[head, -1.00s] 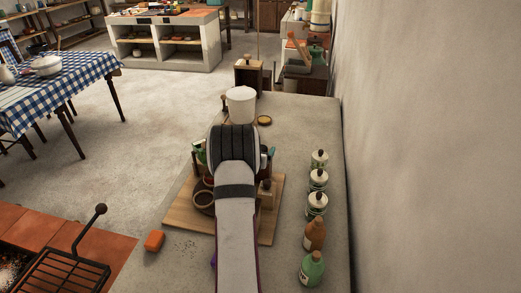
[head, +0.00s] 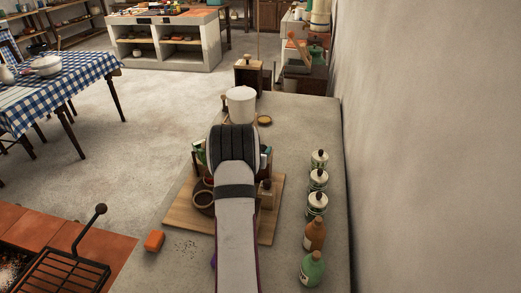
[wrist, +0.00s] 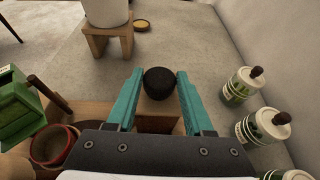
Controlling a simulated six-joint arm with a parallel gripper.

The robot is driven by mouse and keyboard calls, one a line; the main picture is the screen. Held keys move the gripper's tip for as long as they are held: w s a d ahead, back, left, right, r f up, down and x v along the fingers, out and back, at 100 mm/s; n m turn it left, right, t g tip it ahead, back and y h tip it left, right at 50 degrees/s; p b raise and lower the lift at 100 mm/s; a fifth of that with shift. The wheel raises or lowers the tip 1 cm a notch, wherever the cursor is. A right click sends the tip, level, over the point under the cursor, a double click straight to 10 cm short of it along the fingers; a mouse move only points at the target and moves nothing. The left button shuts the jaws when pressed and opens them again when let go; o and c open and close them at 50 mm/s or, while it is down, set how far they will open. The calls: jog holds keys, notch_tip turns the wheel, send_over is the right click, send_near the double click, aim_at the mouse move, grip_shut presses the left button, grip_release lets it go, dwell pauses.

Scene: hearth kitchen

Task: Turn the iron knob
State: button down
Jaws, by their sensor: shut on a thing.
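The iron knob (wrist: 160,84) is a dark, rough, round ball, seen in the wrist view between the two teal fingers of my gripper (wrist: 160,74). My gripper is shut on it, with a finger on its left and right sides. The knob stands in front of a wooden edge, and what it is mounted on is mostly hidden below my gripper. In the head view my own arm covers the knob and the fingers.
A wooden board (head: 182,216) lies under my arm on the grey counter (head: 290,130). A white pot (head: 241,101) stands beyond my gripper. Several jars and bottles (head: 318,180) line the right side by the wall. A red-brown bowl (wrist: 50,146) and green container (wrist: 22,108) are at left.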

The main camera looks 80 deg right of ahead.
dwell(0.9)
jog(key=shift+c, duration=1.5)
grip_release()
jog(key=v, duration=1.6)
jog(key=shift+f, duration=0.1)
jog(key=w+d+m+g, duration=0.2)
jog(key=w+m+g, duration=0.2)
jog(key=w, duration=0.1)
jog(key=shift+y, duration=0.4)
jog(key=x, duration=1.5)
jog(key=shift+s, duration=0.25)
